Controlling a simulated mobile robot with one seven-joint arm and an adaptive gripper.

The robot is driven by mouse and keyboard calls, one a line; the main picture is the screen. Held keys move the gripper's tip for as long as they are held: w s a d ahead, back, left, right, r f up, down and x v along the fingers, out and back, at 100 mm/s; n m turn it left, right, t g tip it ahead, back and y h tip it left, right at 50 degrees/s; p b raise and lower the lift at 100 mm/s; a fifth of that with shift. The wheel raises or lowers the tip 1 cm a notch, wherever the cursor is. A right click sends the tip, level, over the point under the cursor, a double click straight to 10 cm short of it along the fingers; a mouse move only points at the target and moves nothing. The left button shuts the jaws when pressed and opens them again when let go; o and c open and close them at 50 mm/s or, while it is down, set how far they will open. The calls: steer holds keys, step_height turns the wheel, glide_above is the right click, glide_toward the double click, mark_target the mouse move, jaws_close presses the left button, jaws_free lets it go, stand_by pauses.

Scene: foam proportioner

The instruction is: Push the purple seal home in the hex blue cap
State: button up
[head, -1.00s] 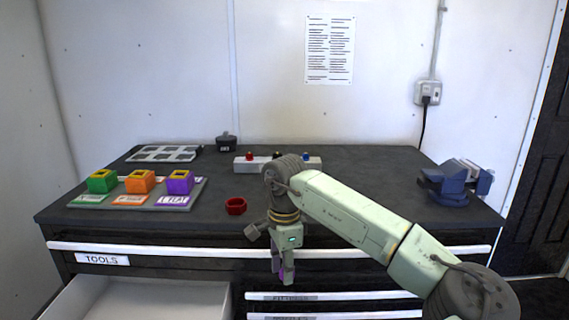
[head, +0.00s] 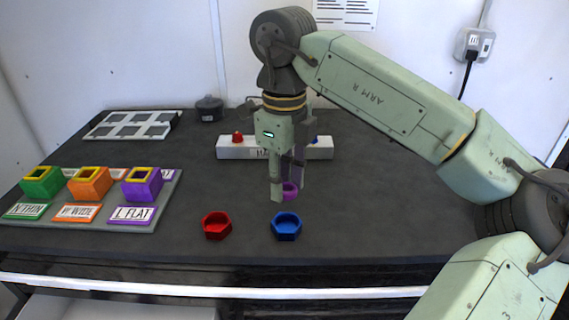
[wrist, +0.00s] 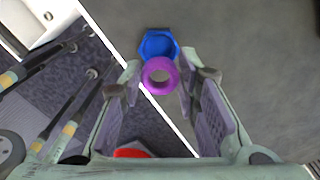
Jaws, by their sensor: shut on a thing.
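My gripper (head: 284,190) is shut on the purple seal (wrist: 160,90), a thick ring held at the fingertips above the bench top. In the head view one finger partly hides the seal (head: 291,189). The hex blue cap (head: 287,228) stands open side up on the bench near its front edge. In the wrist view the blue cap (wrist: 158,35) lies just beyond the seal, which overlaps its near rim in the picture. The seal is apart from the cap.
A red hex cap (head: 216,225) stands left of the blue one. A tray (head: 172,190) with green, orange and purple square holders is at the left. A white box with buttons (head: 232,150) stands behind the gripper. The bench top is clear at right of the blue cap.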

steer(key=shift+s+f+b, duration=0.2)
steer(key=shift+f+b, duration=0.25)
steer(key=shift+f, duration=0.2)
steer(key=shift+w+f+b, duration=0.1)
steer(key=shift+f+b, duration=1.85)
steer(key=shift+f, duration=0.75)
steer(key=o, duration=0.9)
steer(key=shift+o, duration=1.4)
steer(key=shift+r, duration=0.1)
steer(key=shift+r+p, duration=1.95)
steer(key=shift+r, duration=1)
